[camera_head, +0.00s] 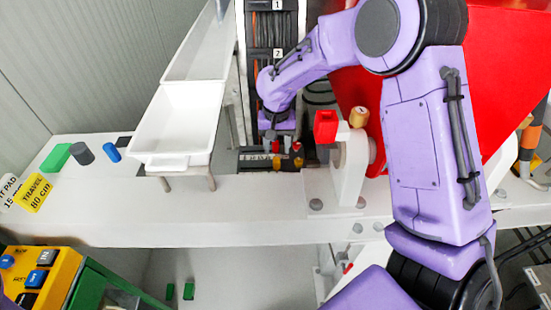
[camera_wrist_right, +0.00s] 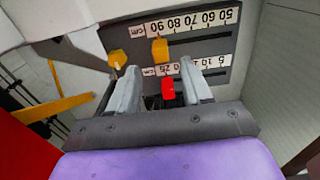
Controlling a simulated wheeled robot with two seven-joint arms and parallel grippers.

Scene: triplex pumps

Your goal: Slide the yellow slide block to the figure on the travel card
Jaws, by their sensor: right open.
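The yellow slide block (camera_wrist_right: 160,50) stands on the upper scale in the right wrist view, below the figures near 80 and 90; I cannot tell its exact reading. The scale appears upside down. My right gripper (camera_wrist_right: 161,76) is open, one finger either side of the view's middle. The yellow block shows just beyond the fingertips, and a red block (camera_wrist_right: 168,88) on the lower scale shows between the fingers. In the head view my right arm reaches down to the scales and hides most of them. The yellow travel card (camera_head: 34,192) reads 80 cm. My left gripper is out of view.
A yellow knob (camera_wrist_right: 118,58) is left of the yellow block in the wrist view. In the head view a white tray (camera_head: 175,118) stands left of the scales. A white bracket (camera_head: 350,165) with a red block (camera_head: 326,126) stands right. A second card (camera_head: 9,190) lies far left.

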